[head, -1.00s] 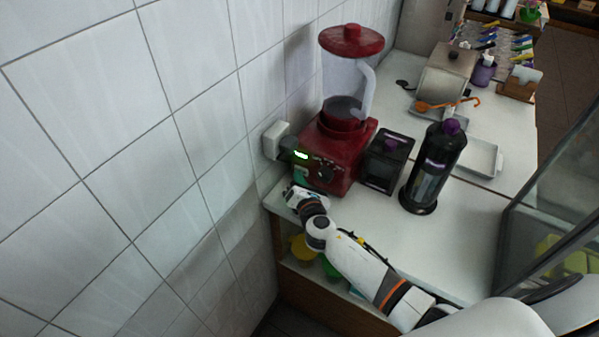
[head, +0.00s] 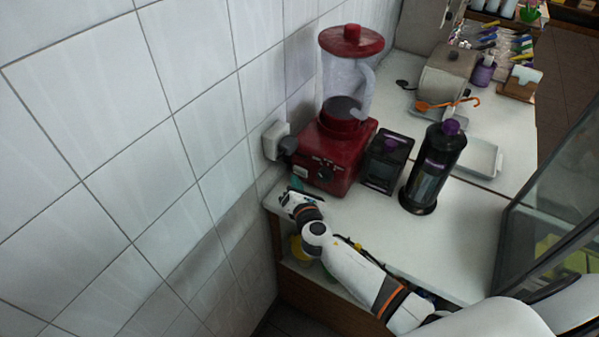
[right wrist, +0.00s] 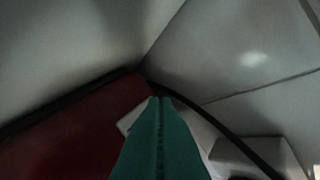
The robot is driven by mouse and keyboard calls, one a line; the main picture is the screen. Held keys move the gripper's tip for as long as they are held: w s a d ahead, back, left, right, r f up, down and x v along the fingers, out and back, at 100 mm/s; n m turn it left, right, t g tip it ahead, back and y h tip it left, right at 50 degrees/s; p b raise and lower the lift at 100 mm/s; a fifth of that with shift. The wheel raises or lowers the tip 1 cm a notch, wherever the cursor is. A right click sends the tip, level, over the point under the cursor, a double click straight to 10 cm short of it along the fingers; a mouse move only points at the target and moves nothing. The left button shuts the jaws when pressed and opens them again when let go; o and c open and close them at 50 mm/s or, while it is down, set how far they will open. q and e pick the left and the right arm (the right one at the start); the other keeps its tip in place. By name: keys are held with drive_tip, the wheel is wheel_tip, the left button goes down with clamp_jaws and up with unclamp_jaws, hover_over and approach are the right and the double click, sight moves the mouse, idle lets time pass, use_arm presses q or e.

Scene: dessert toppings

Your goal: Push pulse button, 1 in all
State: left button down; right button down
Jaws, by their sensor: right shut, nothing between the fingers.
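The red blender (head: 333,155) stands on the white counter against the tiled wall, its clear jar and red lid on top. A dark knob (head: 325,175) and a small pale button (head: 301,172) show on its front. My right gripper (head: 297,184) is just below and in front of the pale button, at the counter's corner. In the right wrist view its teal fingers (right wrist: 159,100) are together with nothing between them. The red blender side (right wrist: 75,135) lies to their left; a pale patch behind the tips is partly hidden. I cannot tell if they touch anything. My left gripper is not seen.
A white wall socket (head: 275,138) with a dark plug is left of the blender. A black box (head: 386,163) and a black bottle-shaped appliance (head: 434,170) stand close on its right. The counter in front of them is clear.

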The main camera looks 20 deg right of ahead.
drive_tip(key=shift+s+a, duration=0.8)
drive_tip(key=shift+a, duration=0.2)
drive_tip(key=shift+s+a, duration=0.75)
drive_tip(key=shift+a, duration=0.25)
